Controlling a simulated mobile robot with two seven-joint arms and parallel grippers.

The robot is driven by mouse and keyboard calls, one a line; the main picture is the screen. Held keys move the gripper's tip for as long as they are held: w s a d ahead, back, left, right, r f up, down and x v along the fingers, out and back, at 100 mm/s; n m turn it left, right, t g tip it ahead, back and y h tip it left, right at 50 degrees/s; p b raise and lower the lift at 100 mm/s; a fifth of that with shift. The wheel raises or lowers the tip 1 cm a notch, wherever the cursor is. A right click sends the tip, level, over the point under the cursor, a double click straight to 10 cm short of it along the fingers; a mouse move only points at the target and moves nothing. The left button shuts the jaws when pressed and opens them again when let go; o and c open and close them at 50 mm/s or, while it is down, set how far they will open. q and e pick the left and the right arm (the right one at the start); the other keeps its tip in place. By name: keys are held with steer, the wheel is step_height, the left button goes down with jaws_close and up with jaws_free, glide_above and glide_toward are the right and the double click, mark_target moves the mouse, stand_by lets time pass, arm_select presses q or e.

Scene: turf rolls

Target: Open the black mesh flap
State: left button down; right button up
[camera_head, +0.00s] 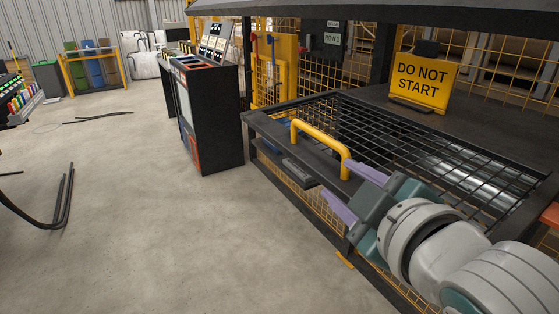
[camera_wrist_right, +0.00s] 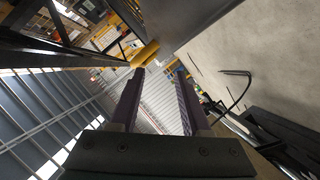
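The black mesh flap (camera_head: 430,150) is a dark frame with a wire grid. It lies nearly flat across the front of the machine, over shiny rollers. A yellow bar handle (camera_head: 318,134) stands on its left end. My right gripper (camera_head: 334,181) is open, its two purple fingers apart and empty. Its upper fingertip is close to the handle's near end; whether they touch cannot be told. In the right wrist view, the handle (camera_wrist_right: 146,54) shows just beyond the tip of the left finger, and the gripper (camera_wrist_right: 159,72) has a clear gap. My left gripper is out of view.
A yellow DO NOT START sign (camera_head: 423,80) stands behind the flap. A black cabinet (camera_head: 212,118) stands left of the machine. Yellow mesh guarding (camera_head: 318,200) covers the machine's lower front. The concrete floor (camera_head: 160,220) at left is mostly clear, with dark strips lying on it.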

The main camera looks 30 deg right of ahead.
steer(key=p+v, duration=0.3)
steer(key=v, duration=0.4)
steer(key=shift+s, duration=0.3)
steer(key=shift+r, duration=0.15)
steer(key=shift+a, duration=0.1)
steer(key=shift+p, duration=0.3)
